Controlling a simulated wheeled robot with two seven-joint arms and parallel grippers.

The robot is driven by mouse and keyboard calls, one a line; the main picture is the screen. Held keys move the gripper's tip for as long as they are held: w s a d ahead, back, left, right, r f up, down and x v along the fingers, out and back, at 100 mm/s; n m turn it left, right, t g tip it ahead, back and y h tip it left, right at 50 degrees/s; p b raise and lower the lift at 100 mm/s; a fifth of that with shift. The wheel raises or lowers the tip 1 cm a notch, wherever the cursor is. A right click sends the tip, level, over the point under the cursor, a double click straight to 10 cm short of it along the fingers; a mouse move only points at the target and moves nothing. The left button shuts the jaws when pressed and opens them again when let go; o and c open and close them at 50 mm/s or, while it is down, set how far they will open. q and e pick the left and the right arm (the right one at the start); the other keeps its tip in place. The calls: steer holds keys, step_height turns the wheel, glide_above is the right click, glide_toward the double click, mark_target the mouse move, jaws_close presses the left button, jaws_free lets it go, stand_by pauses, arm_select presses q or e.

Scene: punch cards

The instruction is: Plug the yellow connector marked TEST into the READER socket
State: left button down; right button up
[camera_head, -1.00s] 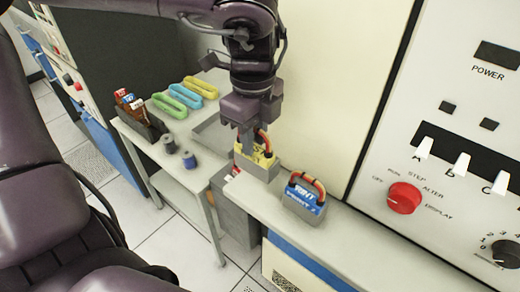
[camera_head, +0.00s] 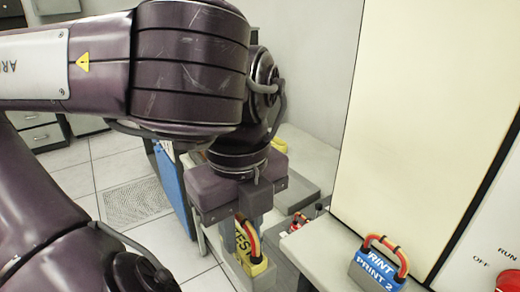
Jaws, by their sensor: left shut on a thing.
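The yellow connector marked TEST (camera_head: 254,267) is in the lower middle, with an orange-red cable loop on top. My left gripper (camera_head: 249,225) points down and is shut on it. The gripper's fingers cover part of the label. The connector hangs just left of the counter (camera_head: 320,256), and its lower end is hard to make out. I cannot identify the READER socket. My right gripper is not in view.
A blue connector marked PRINT 2 (camera_head: 376,267) with an orange-red loop stands on the counter at the right. A tall cream cabinet (camera_head: 420,110) rises behind it. A red knob (camera_head: 509,282) is at the right edge. Tiled floor is open at the left.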

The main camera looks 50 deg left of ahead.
arm_select(q)
steer(key=shift+s+a, duration=0.1)
steer(key=shift+s, duration=0.55)
steer(key=shift+s+r+p, duration=0.15)
steer(key=shift+r+p, duration=2.1)
steer(key=shift+r, duration=0.3)
